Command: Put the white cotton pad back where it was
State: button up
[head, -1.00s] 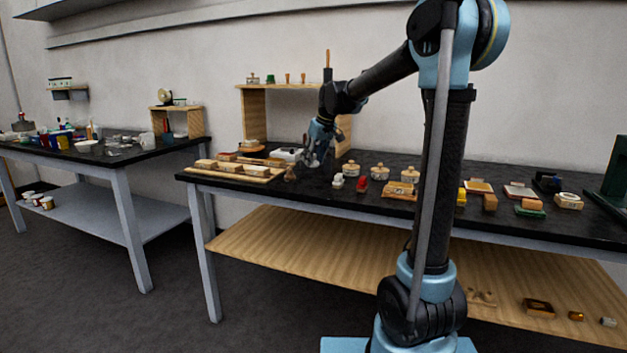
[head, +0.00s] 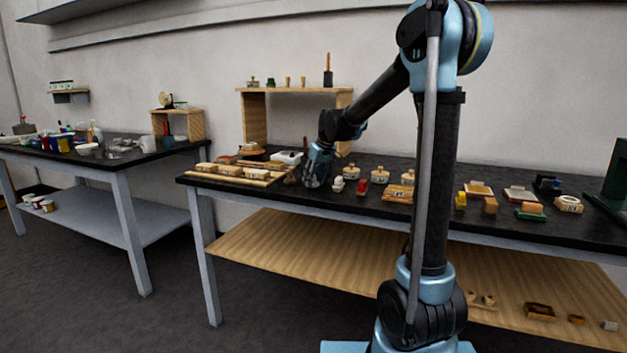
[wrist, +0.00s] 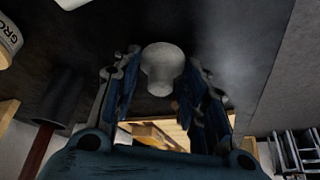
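In the wrist view, a pale, pear-shaped white thing with a rounded top (wrist: 161,66) sits between the two fingers of my gripper (wrist: 163,92); I take it for the white cotton pad. The blue-padded fingers stand apart on either side of it, with narrow dark gaps, and do not clearly touch it. In the head view my gripper (head: 315,178) points down close to the black tabletop (head: 400,207), and the pad is hidden there.
A small white piece (head: 338,184) and a red one (head: 362,187) stand right of my gripper. Labelled jars (head: 351,172) stand behind them. A wooden tray (head: 258,181) lies to the left. In the wrist view a dark cylinder with a reddish handle (wrist: 61,98) is close by on the left.

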jog(key=o, duration=0.3)
jog(key=v, duration=1.2)
jog(key=s+d+f+m+h, duration=0.1)
jog(key=s+d+f, duration=0.2)
jog(key=s+d, duration=0.3)
jog(key=s+d+f+m, duration=0.1)
jog(key=s+d+f, duration=0.2)
jog(key=s, duration=0.4)
jog(key=s+d+f+m+h, duration=0.1)
jog(key=s+d+f+m, duration=0.1)
jog(key=s+d+f, duration=0.4)
jog(key=s+d+f+m, duration=0.1)
jog(key=s+d+f, duration=0.1)
jog(key=s+f, duration=0.2)
jog(key=s+d+f+m+g, duration=0.1)
jog(key=s+f, duration=0.3)
jog(key=s, duration=0.3)
jog(key=s+d+f+m+h, duration=0.1)
jog(key=s+d+f, duration=0.1)
jog(key=s+f, duration=0.2)
jog(key=shift+s+d+f+g, duration=0.15)
jog(key=shift+s, duration=0.55)
jog(key=shift+s+d+f+g, duration=0.15)
jog(key=shift+s, duration=0.5)
jog(key=shift+d, duration=0.1)
